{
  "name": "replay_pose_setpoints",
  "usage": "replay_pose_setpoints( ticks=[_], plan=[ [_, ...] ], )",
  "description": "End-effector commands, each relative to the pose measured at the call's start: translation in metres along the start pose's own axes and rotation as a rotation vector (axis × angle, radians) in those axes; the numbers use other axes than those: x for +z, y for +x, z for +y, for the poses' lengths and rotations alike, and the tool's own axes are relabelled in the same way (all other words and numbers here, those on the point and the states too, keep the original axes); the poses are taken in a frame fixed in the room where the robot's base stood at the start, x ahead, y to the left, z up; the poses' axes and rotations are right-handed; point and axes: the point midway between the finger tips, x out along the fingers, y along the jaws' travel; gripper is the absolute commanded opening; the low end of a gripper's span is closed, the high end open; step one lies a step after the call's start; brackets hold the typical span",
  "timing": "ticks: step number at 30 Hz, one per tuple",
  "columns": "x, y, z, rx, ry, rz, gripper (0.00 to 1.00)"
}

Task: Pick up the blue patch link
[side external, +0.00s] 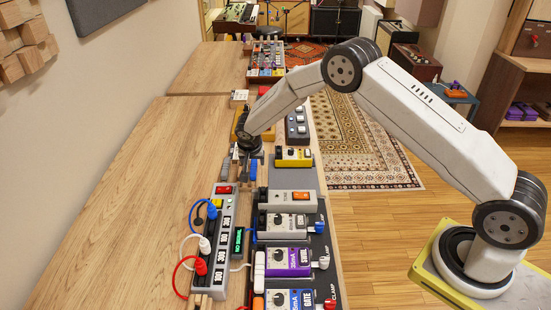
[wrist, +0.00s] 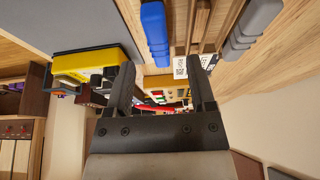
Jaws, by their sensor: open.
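A blue block-like piece, likely the blue patch link (wrist: 155,35), shows at the top of the wrist view beside wooden strips. It lies beyond my fingertips and is not between them. In the side view a small blue piece (side external: 262,195) shows below my gripper (side external: 244,164), but I cannot tell whether it is the same one. My gripper points down over the rack near the table's right edge. In the wrist view its two dark fingers (wrist: 163,76) are apart with nothing held between them.
Grey pieces (wrist: 245,30) lie on the other side of the wooden strips. A yellow pedal (side external: 294,157) and several other pedals stand to the right. A grey power strip (side external: 219,228) with blue, white and red plugs is nearer the camera. The wooden table (side external: 130,190) is clear at left.

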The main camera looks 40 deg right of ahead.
Motion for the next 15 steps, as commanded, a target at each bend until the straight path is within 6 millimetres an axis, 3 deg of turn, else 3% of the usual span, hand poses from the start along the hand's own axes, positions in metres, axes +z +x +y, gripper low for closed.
replay_pose_setpoints(
  ticks=[7,15],
  plan=[
    [0.001,0.027,0.001,0.002,-0.001,-0.001,0.71],
    [0.000,0.037,0.001,0.001,0.000,-0.001,0.71]
  ],
)
